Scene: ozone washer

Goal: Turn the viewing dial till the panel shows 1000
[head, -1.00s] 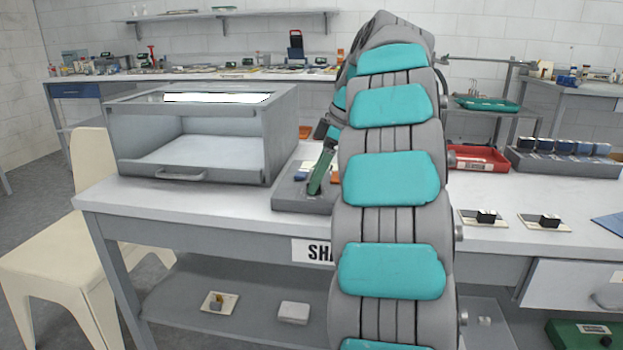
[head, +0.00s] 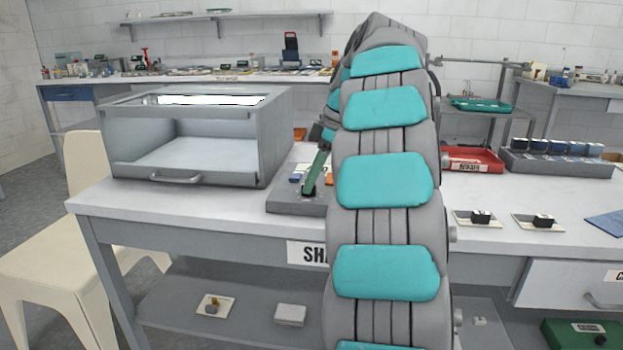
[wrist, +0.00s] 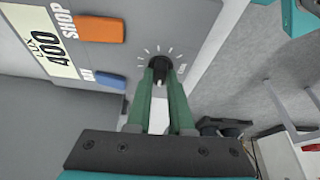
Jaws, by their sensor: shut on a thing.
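The viewing dial (wrist: 161,67) is a small black knob with a pale mark, ringed by white ticks on the grey control panel (wrist: 192,18). My gripper (wrist: 159,78) has green fingers shut on the dial, one on each side. The panel's pale display (wrist: 50,45) reads LUX 400, seen sideways in the wrist view. In the head view my gripper (head: 312,187) reaches down to the panel box (head: 285,200) on the bench, and my arm hides much of that box. The dial is too small to make out there.
An orange switch (wrist: 99,28) by the word SHOP and a blue switch (wrist: 112,79) sit beside the dial. An open-fronted viewing booth (head: 190,140) stands left of the box. A red tray (head: 470,160) and a rack of dark blocks (head: 560,160) are at right.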

